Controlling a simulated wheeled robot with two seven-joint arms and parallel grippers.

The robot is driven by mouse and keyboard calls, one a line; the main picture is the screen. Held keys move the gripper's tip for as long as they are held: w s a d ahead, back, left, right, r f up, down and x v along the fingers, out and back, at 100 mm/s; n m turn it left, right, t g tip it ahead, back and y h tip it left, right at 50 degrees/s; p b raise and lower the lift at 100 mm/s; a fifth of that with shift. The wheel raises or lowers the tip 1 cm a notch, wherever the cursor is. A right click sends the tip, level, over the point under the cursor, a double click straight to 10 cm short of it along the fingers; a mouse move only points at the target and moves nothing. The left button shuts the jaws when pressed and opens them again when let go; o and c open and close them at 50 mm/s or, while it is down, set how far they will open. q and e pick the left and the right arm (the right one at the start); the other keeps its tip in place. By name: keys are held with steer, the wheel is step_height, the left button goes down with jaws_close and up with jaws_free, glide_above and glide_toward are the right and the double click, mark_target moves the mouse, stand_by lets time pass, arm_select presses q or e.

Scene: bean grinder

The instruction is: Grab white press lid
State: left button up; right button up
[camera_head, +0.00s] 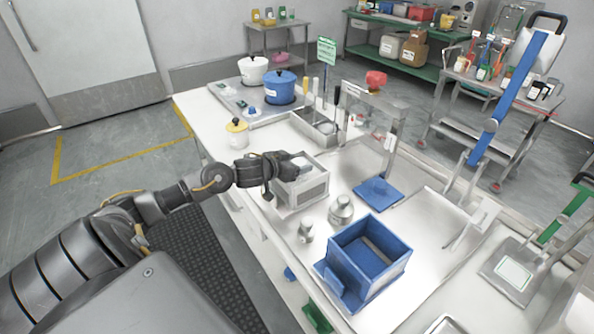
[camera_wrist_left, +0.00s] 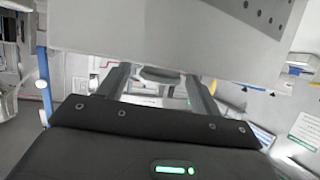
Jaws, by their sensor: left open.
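A white-grey box-shaped press (camera_head: 306,191) stands on the table near its left edge. My left gripper (camera_head: 284,168) is at the top of this press, on its left side. The press lid cannot be clearly told apart from the gripper and the box in the head view. In the left wrist view, a pale panel with round holes (camera_wrist_left: 250,18) fills the top, close beyond the fingers. My left gripper also shows there (camera_wrist_left: 158,84), its two fingers apart on either side of a grey rounded part (camera_wrist_left: 160,74). Whether they touch it cannot be told. My right gripper is out of view.
A blue open box (camera_head: 372,262) and two small metal containers (camera_head: 341,210) stand in front of the press. A metal frame (camera_head: 392,130) rises behind a blue pad (camera_head: 378,193).

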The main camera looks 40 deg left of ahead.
arm_select(q)
steer(key=shift+c, duration=0.2)
steer(key=c, duration=1.1)
steer(key=shift+r, duration=0.1)
steer(key=shift+r, duration=0.55)
steer(key=shift+s+a+r, duration=0.1)
steer(key=shift+a+r, duration=0.1)
steer(key=shift+r, duration=1)
steer(key=s+a+r, duration=0.8)
steer(key=a+r, duration=0.1)
steer(key=a, duration=0.1)
steer(key=shift+s+a+r+b, duration=0.2)
steer(key=shift+s+a+b, duration=0.05)
steer(key=shift+s+b, duration=0.1)
